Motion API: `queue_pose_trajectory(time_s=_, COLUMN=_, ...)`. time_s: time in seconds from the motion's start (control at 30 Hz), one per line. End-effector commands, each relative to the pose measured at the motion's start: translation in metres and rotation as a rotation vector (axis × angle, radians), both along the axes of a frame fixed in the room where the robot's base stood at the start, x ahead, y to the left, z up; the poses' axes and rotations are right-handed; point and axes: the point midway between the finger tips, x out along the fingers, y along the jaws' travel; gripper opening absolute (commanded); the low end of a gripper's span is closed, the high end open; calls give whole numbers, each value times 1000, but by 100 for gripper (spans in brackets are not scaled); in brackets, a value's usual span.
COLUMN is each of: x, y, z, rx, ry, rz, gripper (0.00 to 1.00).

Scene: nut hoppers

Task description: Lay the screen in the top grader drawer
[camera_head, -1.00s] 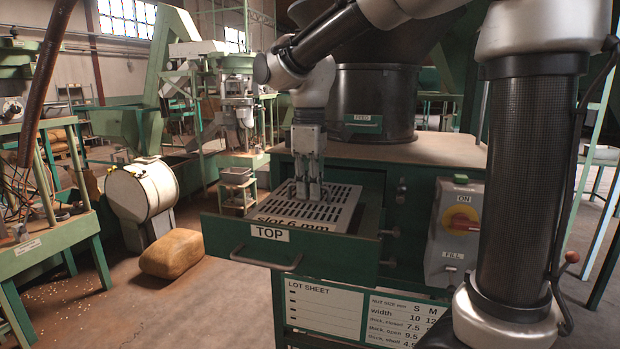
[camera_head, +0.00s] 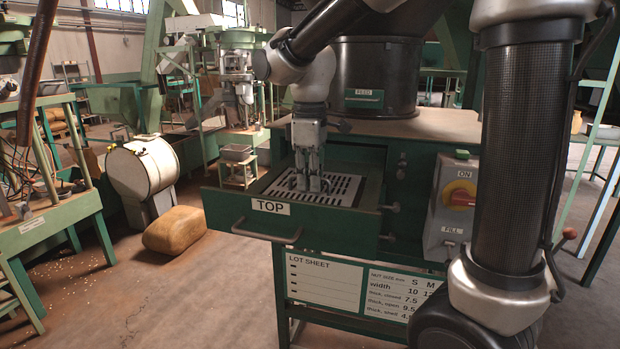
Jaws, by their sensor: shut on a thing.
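The top grader drawer (camera_head: 330,241) is pulled out of the green cabinet, with a TOP label and a grey handle on its front. The pale slotted screen (camera_head: 345,194) lies low within the drawer walls, looking about level. Its front edge and lettering are hidden behind the drawer front. My gripper (camera_head: 311,186) points down into the drawer and is shut on the screen near its middle. I cannot tell whether the screen touches the drawer floor all round.
The feed hopper (camera_head: 374,78) stands on the cabinet behind the drawer. A control box (camera_head: 452,207) with a red and yellow switch is to the right. A lot sheet (camera_head: 324,279) hangs below. A sack (camera_head: 174,229) lies on the floor at left.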

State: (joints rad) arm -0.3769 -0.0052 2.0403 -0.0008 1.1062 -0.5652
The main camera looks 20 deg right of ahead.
Motion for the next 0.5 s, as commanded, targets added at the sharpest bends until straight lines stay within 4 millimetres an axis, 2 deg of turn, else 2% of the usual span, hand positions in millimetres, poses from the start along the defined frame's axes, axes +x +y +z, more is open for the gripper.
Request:
queue_pose_trajectory(time_s=0.03, x=0, y=0, z=1, rx=0, ry=-1, rz=0, gripper=13)
queue_pose_trajectory(time_s=0.13, x=0, y=0, z=0, rx=0, ry=-1, rz=0, gripper=31)
queue_pose_trajectory(time_s=0.17, x=0, y=0, z=0, rx=0, ry=-1, rz=0, gripper=33)
queue_pose_trajectory(time_s=0.5, x=0, y=0, z=3, rx=0, ry=0, rz=0, gripper=33)
